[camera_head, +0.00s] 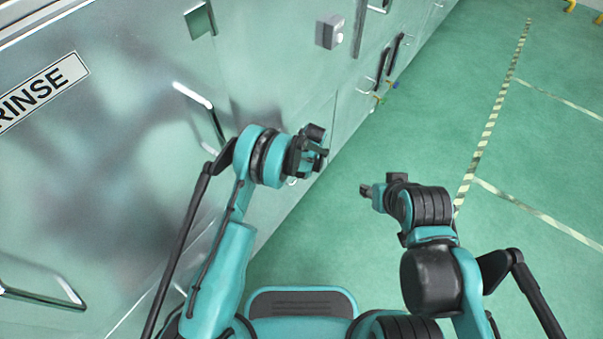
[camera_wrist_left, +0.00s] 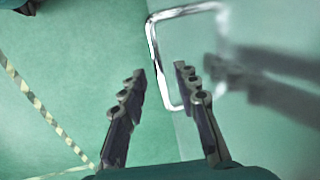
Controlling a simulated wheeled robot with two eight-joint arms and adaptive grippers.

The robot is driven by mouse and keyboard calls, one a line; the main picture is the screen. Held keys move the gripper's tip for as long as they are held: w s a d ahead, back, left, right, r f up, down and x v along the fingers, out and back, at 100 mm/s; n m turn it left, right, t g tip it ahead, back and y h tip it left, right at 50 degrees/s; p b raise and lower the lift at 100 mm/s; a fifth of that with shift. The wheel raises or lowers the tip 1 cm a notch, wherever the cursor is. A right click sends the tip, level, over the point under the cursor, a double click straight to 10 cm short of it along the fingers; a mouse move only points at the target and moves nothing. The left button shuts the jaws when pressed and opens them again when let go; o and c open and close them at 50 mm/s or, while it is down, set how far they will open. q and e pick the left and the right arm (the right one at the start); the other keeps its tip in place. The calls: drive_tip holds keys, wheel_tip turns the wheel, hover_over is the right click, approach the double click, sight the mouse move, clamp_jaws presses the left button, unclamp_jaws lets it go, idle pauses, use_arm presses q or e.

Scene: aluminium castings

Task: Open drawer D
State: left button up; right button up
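My left gripper (camera_head: 322,152) is at the metal cabinet front in the head view. In the left wrist view its two dark fingers (camera_wrist_left: 160,75) are apart. A shiny loop handle (camera_wrist_left: 158,62) stands off the pale panel there, and its long bar passes between the fingertips as seen from the wrist. I cannot tell whether they touch it. In the head view this handle is mostly hidden behind the gripper. No letter D is readable. My right gripper (camera_head: 367,190) is over the green floor, away from the cabinet; its fingers are too small to read.
The cabinet front (camera_head: 120,150) has other bar handles, one at upper centre (camera_head: 205,108) and one at lower left (camera_head: 45,297). A grey box (camera_head: 329,31) sticks out. Green floor (camera_head: 420,120) with striped tape is free at the right.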

use_arm(q)
drive_tip(key=shift+f, duration=0.15)
clamp_jaws()
drive_tip(key=shift+d, duration=0.1)
